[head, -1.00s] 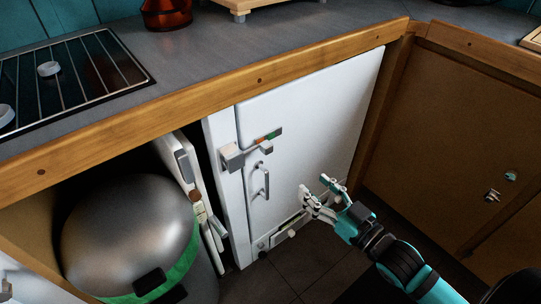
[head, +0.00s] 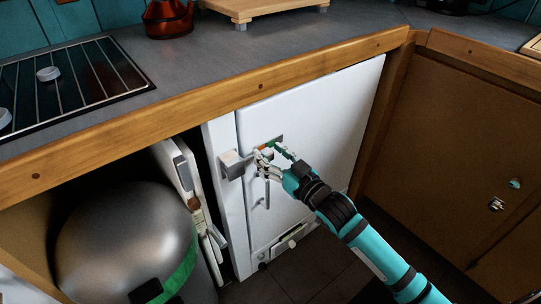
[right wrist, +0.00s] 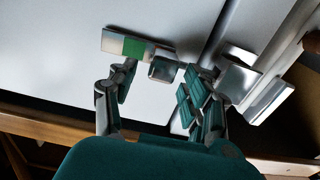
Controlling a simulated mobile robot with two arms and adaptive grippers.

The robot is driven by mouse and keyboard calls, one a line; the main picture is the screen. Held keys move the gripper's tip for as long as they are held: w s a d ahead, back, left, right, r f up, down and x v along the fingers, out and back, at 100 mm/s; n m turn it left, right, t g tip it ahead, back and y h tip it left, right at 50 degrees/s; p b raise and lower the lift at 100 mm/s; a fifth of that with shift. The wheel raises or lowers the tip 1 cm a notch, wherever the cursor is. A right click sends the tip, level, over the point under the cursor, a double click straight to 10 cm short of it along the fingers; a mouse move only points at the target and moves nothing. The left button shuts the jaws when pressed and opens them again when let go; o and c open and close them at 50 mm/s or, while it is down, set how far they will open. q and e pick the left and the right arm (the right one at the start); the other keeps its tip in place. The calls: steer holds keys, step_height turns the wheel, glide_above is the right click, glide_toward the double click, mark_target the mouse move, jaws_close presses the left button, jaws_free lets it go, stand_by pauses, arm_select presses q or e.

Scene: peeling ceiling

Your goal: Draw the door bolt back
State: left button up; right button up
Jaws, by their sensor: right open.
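The door bolt is on the white door (head: 335,120), near its left edge. Its plate with green and brownish marks shows in the right wrist view (right wrist: 114,42); in the head view my gripper covers most of it. A small grey bolt knob (right wrist: 163,68) sits beside the plate. The metal keeper (head: 233,166) is on the frame left of the door; it also shows in the wrist view (right wrist: 245,80). My right gripper (head: 268,153) is open at the bolt. In the wrist view its fingers (right wrist: 155,88) stand either side of the knob; contact cannot be told. My left gripper is not in view.
A vertical handle (head: 267,192) is just below the bolt. A wooden counter edge (head: 260,87) runs above the door. A round metal vessel (head: 125,235) and a narrow white panel (head: 178,170) stand left. A brown cabinet (head: 440,150) is at right.

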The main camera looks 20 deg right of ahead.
steer(key=shift+w+a, duration=0.1)
steer(key=shift+w, duration=0.1)
jaws_close()
stand_by(0.3)
